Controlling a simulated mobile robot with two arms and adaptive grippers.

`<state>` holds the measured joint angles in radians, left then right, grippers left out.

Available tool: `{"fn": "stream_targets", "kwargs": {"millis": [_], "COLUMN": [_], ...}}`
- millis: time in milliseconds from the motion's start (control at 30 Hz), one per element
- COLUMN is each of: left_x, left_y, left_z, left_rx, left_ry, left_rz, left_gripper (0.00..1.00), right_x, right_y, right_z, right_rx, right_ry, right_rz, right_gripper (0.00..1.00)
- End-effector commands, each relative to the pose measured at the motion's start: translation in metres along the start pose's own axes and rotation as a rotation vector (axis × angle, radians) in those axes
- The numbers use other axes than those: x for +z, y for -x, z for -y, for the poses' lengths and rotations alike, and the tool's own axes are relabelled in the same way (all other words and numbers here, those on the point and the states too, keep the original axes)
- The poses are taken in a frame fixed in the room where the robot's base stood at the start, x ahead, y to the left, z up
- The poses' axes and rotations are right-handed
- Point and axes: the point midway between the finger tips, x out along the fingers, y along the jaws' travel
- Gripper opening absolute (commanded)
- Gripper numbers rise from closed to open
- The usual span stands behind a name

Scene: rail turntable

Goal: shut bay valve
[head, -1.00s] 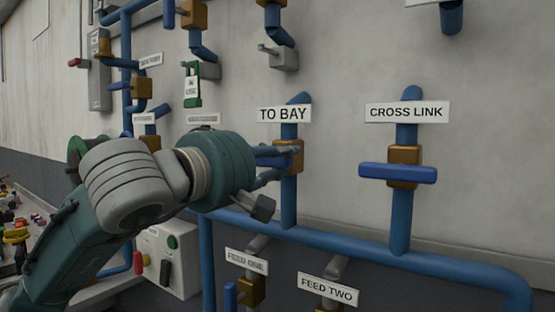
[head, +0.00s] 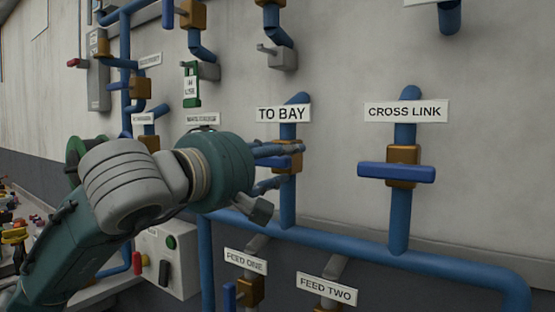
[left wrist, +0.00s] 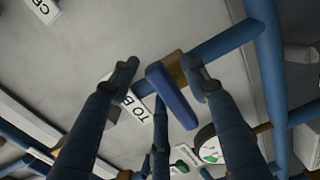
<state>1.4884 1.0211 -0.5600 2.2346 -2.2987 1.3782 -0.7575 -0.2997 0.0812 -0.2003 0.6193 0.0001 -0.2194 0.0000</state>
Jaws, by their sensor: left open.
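The TO BAY valve has a brass body (head: 288,160) on a vertical blue pipe under the TO BAY label (head: 283,114). My left gripper (head: 290,166) is open in front of this valve and hides part of it in the head view. In the left wrist view its blue handle (left wrist: 172,97) lies between the spread fingers of my left gripper (left wrist: 160,80), with the brass body (left wrist: 177,70) behind. The handle looks crosswise to its pipe. I cannot tell whether a finger touches it. My right gripper is not in view.
The CROSS LINK valve's blue handle (head: 397,172) sits crosswise to the right. A horizontal blue pipe (head: 350,243) runs below, with FEED ONE (head: 246,262) and FEED TWO (head: 327,291) labels under it. A grey switch box (head: 180,275) stands below my left arm.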

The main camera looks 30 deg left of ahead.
Motion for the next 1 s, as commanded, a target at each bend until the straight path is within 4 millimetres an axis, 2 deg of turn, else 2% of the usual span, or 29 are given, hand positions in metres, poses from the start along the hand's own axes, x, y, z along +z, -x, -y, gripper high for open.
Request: {"fn": "stream_targets", "kwargs": {"millis": [167, 500, 633, 800, 1000], "left_x": [-0.001, -0.001, -0.001, 0.000, 0.000], "left_y": [0.013, 0.084, 0.104, 0.118, 0.120], "left_z": [-0.001, -0.002, -0.001, 0.000, 0.001], "left_rx": [0.003, 0.005, 0.002, 0.000, -0.001], "left_ry": [0.000, -0.002, -0.001, -0.001, -0.001], "left_rz": [-0.002, -0.003, -0.002, -0.002, 0.000], "left_gripper": [0.46, 0.46, 0.46, 0.46, 0.46], "right_x": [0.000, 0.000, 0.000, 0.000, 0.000], "right_y": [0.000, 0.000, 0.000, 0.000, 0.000], "right_z": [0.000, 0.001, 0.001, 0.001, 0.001], "right_rx": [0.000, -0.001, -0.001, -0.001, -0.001], "right_ry": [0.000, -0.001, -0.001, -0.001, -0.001], "right_rz": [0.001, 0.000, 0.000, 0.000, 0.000], "right_gripper": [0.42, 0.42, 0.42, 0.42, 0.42]}}
